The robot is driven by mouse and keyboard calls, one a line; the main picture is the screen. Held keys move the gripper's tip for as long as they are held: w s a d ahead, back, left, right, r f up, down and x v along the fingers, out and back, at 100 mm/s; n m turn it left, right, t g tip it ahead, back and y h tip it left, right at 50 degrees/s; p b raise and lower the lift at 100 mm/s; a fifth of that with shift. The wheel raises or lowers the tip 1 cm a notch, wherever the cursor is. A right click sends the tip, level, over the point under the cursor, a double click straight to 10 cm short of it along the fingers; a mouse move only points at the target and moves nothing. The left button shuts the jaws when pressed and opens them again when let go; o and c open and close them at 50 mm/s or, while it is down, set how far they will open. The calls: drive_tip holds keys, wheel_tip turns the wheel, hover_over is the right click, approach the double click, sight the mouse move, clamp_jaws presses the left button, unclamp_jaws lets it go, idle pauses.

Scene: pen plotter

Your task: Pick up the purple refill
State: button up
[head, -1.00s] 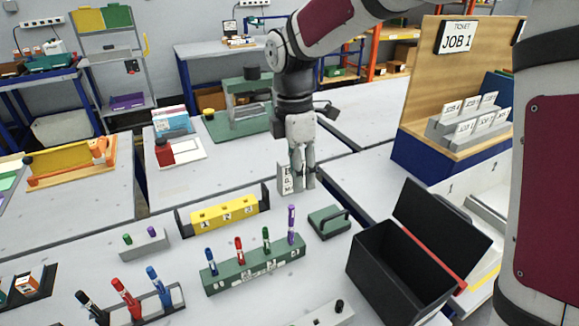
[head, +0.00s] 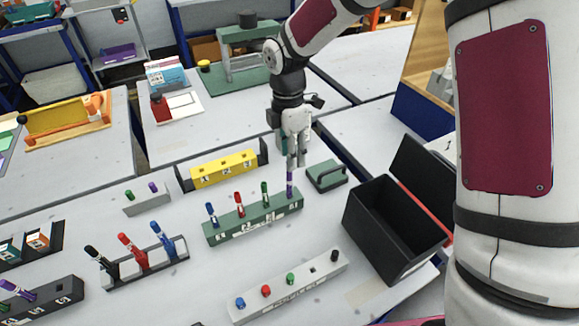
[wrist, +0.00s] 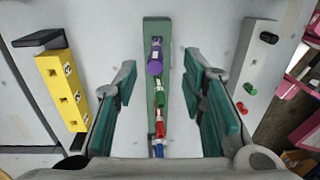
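The purple refill (head: 290,184) stands upright at the right end of a green rack (head: 252,221), in line with a green, a red and a blue one. In the wrist view the purple refill (wrist: 155,67) is seen from above, between the two fingers. My gripper (head: 296,160) is just above the refill's top in the head view. In the wrist view my gripper (wrist: 161,72) is open, with a teal-padded finger on each side and clear space between each finger and the refill. The fingers do not touch it.
A yellow numbered block (head: 224,169) is behind the rack. A white strip with coloured pegs (head: 284,290) lies in front. A grey block (head: 147,203) is at left.

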drive_tip(key=shift+a+f+p, duration=0.2)
drive_tip(key=shift+f+p, duration=0.1)
drive_tip(key=shift+f, duration=1.95)
clamp_jaws()
